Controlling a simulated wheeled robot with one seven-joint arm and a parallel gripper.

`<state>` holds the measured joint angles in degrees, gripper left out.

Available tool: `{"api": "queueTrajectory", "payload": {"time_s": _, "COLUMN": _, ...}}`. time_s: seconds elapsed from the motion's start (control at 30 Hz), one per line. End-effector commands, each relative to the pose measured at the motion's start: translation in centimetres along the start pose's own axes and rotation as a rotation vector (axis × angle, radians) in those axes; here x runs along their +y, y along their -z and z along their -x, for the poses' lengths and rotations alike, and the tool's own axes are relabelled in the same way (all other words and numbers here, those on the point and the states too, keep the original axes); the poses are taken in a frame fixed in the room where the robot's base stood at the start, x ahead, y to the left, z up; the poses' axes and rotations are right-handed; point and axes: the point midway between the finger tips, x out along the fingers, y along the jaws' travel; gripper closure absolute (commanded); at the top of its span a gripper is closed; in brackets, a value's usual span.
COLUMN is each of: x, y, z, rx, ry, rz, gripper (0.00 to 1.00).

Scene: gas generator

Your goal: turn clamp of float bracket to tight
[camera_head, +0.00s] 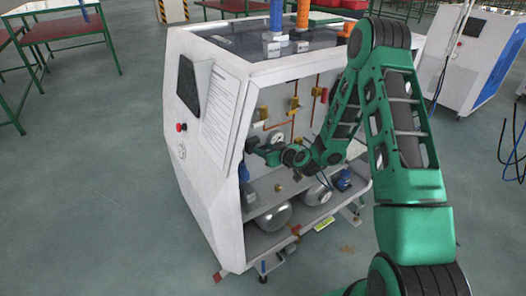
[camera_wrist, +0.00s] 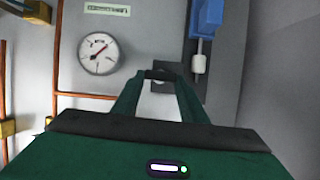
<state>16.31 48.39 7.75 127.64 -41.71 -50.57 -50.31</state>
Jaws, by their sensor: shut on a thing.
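My gripper (camera_wrist: 160,78) reaches into the open side of the white generator cabinet (camera_head: 205,150). In the wrist view its green fingers come together at dark tips, shut on a small part at the grey back panel, which I take to be the float bracket's clamp. The fingers hide most of it, so its turn angle cannot be told. In the head view my gripper (camera_head: 258,150) is small, near the cabinet's inner left side, and the clamp cannot be made out there.
A round gauge (camera_wrist: 99,53) is left of the fingers. A blue box (camera_wrist: 206,18) with a white cylinder (camera_wrist: 199,66) hangs close on the right. Copper pipes (camera_wrist: 85,95) run at the left. Grey tanks (camera_head: 272,215) lie on the shelf below.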

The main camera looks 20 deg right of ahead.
Motion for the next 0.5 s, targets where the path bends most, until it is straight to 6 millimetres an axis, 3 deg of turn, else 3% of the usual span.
{"api": "queueTrajectory", "payload": {"time_s": 0.5, "x": 0.95, "y": -0.25, "z": -0.02, "rx": 0.0, "ry": 0.144, "rz": -0.358, "gripper": 0.83}}
